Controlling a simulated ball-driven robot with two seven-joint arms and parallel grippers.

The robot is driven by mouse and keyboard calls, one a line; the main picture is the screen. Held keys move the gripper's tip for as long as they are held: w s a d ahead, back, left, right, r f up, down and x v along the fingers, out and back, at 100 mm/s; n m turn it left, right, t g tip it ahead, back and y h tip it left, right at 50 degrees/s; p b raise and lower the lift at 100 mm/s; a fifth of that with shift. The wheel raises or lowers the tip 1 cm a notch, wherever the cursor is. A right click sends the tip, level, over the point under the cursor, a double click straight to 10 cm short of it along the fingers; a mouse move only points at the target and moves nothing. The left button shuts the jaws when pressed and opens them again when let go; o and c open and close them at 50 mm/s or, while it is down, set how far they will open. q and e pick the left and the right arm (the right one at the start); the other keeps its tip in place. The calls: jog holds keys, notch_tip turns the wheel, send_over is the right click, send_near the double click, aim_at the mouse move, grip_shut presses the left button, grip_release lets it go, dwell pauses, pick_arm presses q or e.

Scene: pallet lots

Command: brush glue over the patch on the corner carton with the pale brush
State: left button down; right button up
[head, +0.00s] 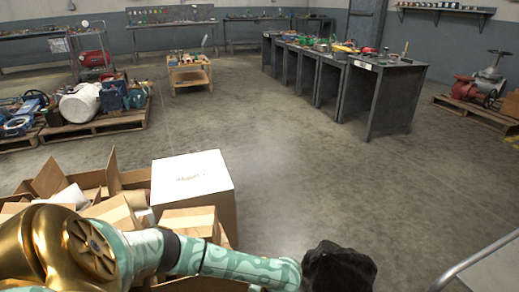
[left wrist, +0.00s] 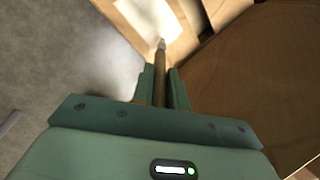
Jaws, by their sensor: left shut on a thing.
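My left gripper (left wrist: 161,72) is shut on the handle of a slim brush (left wrist: 160,58), which points away from the wrist. Its pale tip (left wrist: 161,44) shows against a brown carton (left wrist: 183,45) with a bright white area (left wrist: 150,14) beyond the tip. I cannot tell whether the tip touches the carton. In the head view, a carton with a white top (head: 205,168) stands at the corner of the carton pile, with faint marks on the top. I cannot tell if it is the same carton. My right gripper is not in view.
Several open brown cartons (head: 110,205) crowd around the white-topped one. A grey metal rail (head: 472,262) is at the lower right. Loaded pallets (head: 95,130) stand at left and dark workbenches (head: 385,85) farther back. The middle floor (head: 300,170) is clear.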

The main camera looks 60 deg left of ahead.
pick_arm(q)
jog(key=shift+f, duration=0.65)
dwell(0.6)
jog(key=shift+w+a+r+p, duration=0.2)
jog(key=shift+a+p, duration=0.15)
jog(key=shift+a, duration=0.15)
jog(key=shift+s+f, duration=0.1)
jog(key=shift+s+d+p, duration=0.15)
jog(key=shift+d+p, duration=0.3)
jog(key=shift+d, duration=0.2)
jog(key=shift+s+d+f, duration=0.1)
jog(key=shift+s+d, duration=0.1)
jog(key=shift+d, duration=0.3)
